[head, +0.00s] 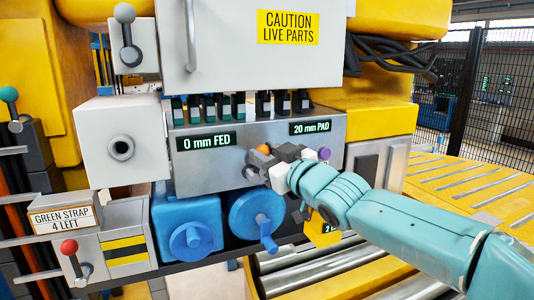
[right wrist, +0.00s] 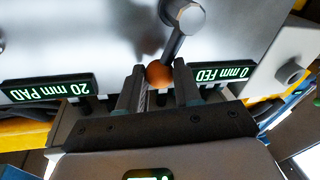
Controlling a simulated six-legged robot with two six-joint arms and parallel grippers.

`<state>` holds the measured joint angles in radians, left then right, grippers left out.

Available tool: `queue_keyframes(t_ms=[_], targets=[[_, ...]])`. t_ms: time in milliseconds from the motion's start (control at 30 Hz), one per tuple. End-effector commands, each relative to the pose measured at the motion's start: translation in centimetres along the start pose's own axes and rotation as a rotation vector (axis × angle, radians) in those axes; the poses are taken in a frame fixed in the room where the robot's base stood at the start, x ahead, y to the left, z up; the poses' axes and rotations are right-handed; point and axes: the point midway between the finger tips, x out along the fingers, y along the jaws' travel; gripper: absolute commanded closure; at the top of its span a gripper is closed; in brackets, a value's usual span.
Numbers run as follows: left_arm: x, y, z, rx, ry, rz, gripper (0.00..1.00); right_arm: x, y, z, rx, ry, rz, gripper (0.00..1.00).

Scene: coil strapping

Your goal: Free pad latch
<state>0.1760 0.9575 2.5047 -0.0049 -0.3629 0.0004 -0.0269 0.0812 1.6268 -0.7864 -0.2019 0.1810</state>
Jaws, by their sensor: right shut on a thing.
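My right gripper (head: 273,157) is at the grey panel (head: 215,168), low and between its two displays. It is shut on an orange ball knob (right wrist: 159,75), which sits between its two fingers in the right wrist view. The knob ends a short grey lever (right wrist: 175,45) on a round hub (right wrist: 183,16). In the head view the orange knob (head: 263,149) shows just above the fingers. A purple knob (head: 324,153) shows to the right of the gripper. I cannot tell from a label which one is the pad latch. My left gripper is out of view.
The displays read "0 mm FED" (head: 207,142) and "20 mm PAD" (head: 310,128). Blue handwheels (head: 257,215) sit below the panel. A red-knobbed lever (head: 70,248) is at lower left, by the "GREEN STRAP 4 LEFT" sign (head: 64,219). Rollers (head: 330,268) lie below my right arm.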

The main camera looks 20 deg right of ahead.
Motion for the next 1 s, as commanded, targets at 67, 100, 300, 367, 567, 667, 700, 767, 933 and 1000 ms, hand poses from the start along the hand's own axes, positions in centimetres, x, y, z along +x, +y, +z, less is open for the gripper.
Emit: queue_keyframes(t_ms=[67,100,300,367,567,667,700,767,933,1000], targets=[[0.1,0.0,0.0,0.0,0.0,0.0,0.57,0.1,-0.3,0.7,-0.007,-0.017,-0.005,1.0],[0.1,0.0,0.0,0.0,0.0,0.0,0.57,0.1,-0.3,0.7,-0.007,-0.017,-0.005,1.0],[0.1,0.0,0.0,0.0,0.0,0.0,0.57,0.1,-0.2,0.6,-0.005,-0.013,-0.004,0.42],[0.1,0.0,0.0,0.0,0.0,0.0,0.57,0.1,-0.2,0.5,-0.004,-0.011,-0.004,0.42],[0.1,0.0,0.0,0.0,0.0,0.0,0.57,-0.1,-0.1,0.3,-0.002,-0.006,-0.002,0.42],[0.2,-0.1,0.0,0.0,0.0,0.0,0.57,-0.8,-0.1,0.3,-0.001,-0.005,-0.001,0.42],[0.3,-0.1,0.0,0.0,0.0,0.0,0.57,-1.4,-0.1,0.2,0.0,-0.004,0.0,0.42],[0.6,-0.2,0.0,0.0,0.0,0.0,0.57,-2.6,-0.1,0.3,-0.001,-0.004,0.0,0.42],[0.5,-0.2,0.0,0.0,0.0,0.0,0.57,-7.1,0.1,0.0,-0.002,-0.004,0.002,0.42],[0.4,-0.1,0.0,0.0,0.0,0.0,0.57,-9.0,0.1,0.0,-0.003,-0.005,0.002,0.42]])
